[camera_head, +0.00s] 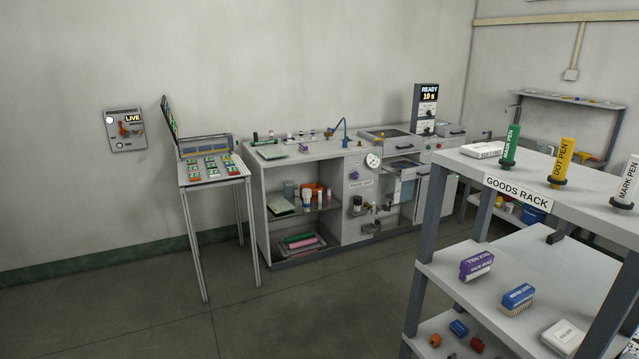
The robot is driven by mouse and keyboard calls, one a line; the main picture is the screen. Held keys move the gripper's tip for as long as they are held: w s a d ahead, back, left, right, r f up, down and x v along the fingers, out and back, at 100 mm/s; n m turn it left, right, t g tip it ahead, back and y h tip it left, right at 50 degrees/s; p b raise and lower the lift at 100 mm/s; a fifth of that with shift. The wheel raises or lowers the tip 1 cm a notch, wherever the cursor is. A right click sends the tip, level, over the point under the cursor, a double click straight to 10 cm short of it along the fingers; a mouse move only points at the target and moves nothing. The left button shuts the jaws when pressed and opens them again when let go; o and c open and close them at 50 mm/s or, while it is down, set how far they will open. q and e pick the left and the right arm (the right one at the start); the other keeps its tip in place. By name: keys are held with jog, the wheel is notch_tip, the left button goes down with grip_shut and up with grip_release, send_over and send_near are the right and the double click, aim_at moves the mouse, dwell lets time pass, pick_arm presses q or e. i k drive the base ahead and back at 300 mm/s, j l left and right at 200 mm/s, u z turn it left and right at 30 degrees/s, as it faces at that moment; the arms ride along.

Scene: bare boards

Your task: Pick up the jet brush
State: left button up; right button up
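No label reading jet brush is legible here. A blue-topped block with a pale, bristle-like underside (517,299) lies on the middle shelf of the goods rack (517,192); it looks like a brush, but its lettering is too small to read surely. A purple block with a white lower part (477,266) sits left of and behind it on the same shelf. A white box (562,337) lies to its right, nearer the front. Neither of my grippers shows in the head view.
On the rack's top stand a green pen (510,146), a yellow pen (562,163), a white pen (627,183) and a flat white box (482,150). A cluttered workbench (330,152) and a slanted panel stand (212,170) are against the wall. Open floor (310,310) lies left of the rack.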

aim_at(302, 149)
jog(key=i, duration=2.7)
jog(key=l+z, duration=0.05)
jog(key=l, duration=0.05)
